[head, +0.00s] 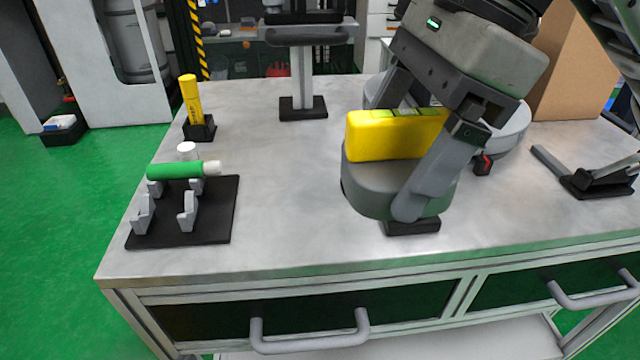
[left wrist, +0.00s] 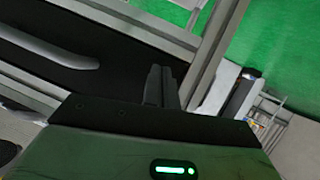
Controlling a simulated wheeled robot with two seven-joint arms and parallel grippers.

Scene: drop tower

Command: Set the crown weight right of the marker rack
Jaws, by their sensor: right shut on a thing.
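The crown weight (head: 368,196) appears to be the grey round body in the head view, with a yellow block (head: 390,137) on top. My right gripper (head: 408,160) reaches down over it, one finger in front, the other partly hidden behind the yellow block. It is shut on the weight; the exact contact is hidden. The marker rack (head: 217,222), a black plate with grey holders, stands at the table's left, with a green marker (head: 175,171) across its rear holders. My left gripper (left wrist: 160,86) shows in the left wrist view, its fingers together and empty.
A yellow marker stands in a black holder (head: 200,130) behind the rack. A black-footed stand (head: 303,108) is at the back. A pale disc (head: 508,133), a cardboard box (head: 575,75) and a grey-black fixture (head: 585,183) are at the right. The tabletop (head: 285,190) between rack and weight is clear.

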